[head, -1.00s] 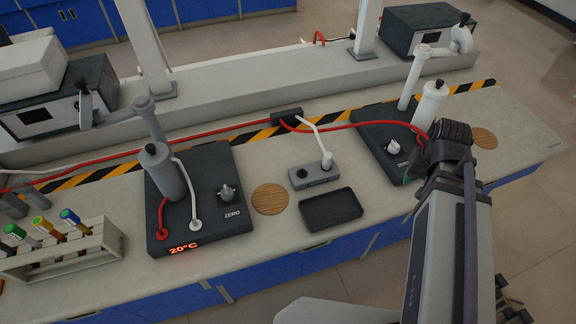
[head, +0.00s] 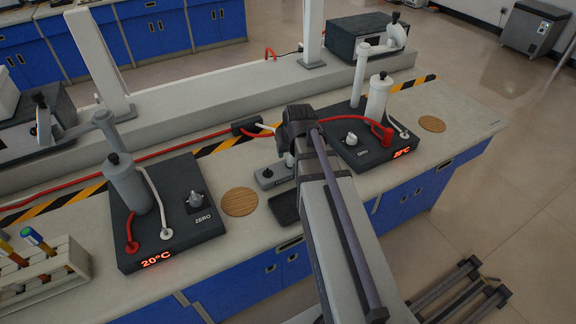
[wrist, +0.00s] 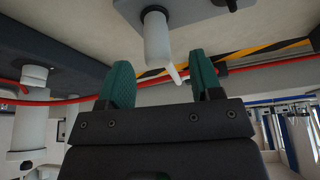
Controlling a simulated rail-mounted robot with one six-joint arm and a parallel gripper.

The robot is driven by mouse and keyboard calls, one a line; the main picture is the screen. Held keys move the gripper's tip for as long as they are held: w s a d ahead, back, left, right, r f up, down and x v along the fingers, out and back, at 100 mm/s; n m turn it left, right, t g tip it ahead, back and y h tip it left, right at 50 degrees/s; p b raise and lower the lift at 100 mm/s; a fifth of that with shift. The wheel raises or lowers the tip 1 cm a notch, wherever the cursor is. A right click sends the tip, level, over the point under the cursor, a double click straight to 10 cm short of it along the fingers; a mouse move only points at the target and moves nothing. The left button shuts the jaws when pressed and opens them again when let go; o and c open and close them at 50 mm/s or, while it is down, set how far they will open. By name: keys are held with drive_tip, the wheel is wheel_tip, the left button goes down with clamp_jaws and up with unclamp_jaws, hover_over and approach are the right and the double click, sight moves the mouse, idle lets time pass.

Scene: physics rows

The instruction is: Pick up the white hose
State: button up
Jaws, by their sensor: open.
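A short white hose (head: 264,127) runs from a black block on the bench toward the small grey box (head: 268,178). My arm's end hides part of it. In the wrist view a white hose piece (wrist: 174,74) shows beyond the white upright fitting (wrist: 158,40), between my fingers in the picture. My gripper (wrist: 160,82) is open with green fingers apart, and I see nothing clamped. Other white hoses show on the left hotplate unit (head: 154,200) and the right one (head: 399,128).
Left (head: 118,238) and right (head: 345,152) dark hotplate units with cylinders flank the small box. A red hose (head: 170,154) runs along the bench. A black tray (head: 284,208) and a wooden disc (head: 239,201) lie in front. A tube rack (head: 60,275) stands at left.

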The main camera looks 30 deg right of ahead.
sight(290, 155)
drive_tip(key=shift+f, duration=0.1)
drive_tip(key=b+x, duration=0.4)
drive_tip(key=x, duration=0.1)
drive_tip(key=shift+w+d+f+b, duration=0.1)
drive_tip(key=shift+d+f+b, duration=0.1)
drive_tip(key=shift+b, duration=0.1)
drive_tip(key=shift+r, duration=0.25)
drive_tip(key=c, duration=1)
wheel_tip(290, 155, up, 15)
drive_tip(key=p, duration=1.5)
drive_tip(key=shift+f, duration=0.2)
drive_tip(key=shift+f, duration=0.1)
